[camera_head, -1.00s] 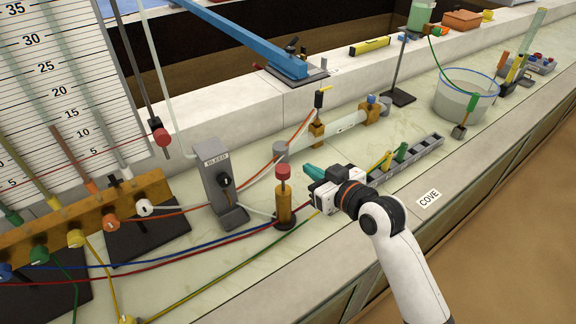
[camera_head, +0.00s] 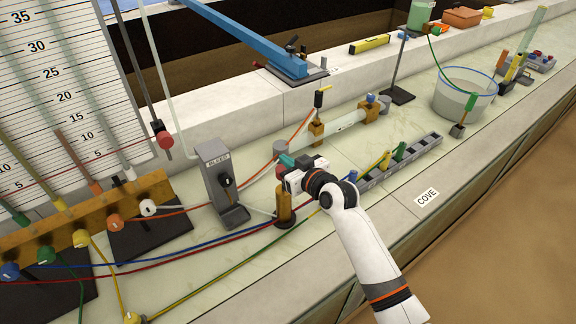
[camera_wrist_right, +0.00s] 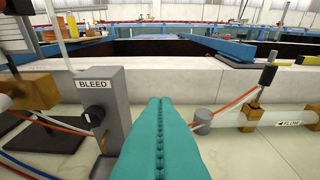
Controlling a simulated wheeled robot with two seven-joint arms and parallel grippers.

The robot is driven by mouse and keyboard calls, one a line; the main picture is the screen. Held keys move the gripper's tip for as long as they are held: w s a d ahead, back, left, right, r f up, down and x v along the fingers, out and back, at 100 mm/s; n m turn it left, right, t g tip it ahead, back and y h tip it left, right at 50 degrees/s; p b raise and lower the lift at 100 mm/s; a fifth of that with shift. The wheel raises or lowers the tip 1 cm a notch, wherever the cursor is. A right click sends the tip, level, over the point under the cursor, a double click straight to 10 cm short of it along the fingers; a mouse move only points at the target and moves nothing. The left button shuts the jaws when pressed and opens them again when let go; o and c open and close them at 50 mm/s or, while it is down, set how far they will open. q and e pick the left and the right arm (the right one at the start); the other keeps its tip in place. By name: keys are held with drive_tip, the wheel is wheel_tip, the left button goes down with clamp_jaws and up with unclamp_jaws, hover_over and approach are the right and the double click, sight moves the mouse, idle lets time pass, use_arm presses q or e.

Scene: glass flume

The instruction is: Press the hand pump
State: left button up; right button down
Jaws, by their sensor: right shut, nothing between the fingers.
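The hand pump (camera_head: 285,204) is a small brass cylinder on a dark round foot, standing on the bench beside the grey BLEED block. Its red knob, on top, is mostly hidden by my right gripper. My right gripper (camera_head: 284,161) has teal fingers and is right over the pump's top; I cannot tell whether it touches the knob. In the right wrist view its teal fingers (camera_wrist_right: 160,135) are closed together with nothing between them, and the pump is not visible there. My left gripper is not in view.
The grey BLEED block (camera_head: 217,180) with a black knob stands just left of the pump. Coloured tubes run across the bench around the pump's foot. A clear tube in brass clamps (camera_head: 316,133) lies behind, and a grey slotted rack (camera_head: 425,148) is to the right.

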wheel_tip(320, 180, down, 2)
drive_tip(key=shift+s+d+f, duration=0.1)
drive_tip(key=shift+d+f, duration=0.05)
drive_tip(key=shift+f, duration=0.1)
drive_tip(key=shift+f, duration=0.1)
wheel_tip(320, 180, down, 5)
drive_tip(key=b, duration=0.4)
idle(0.4)
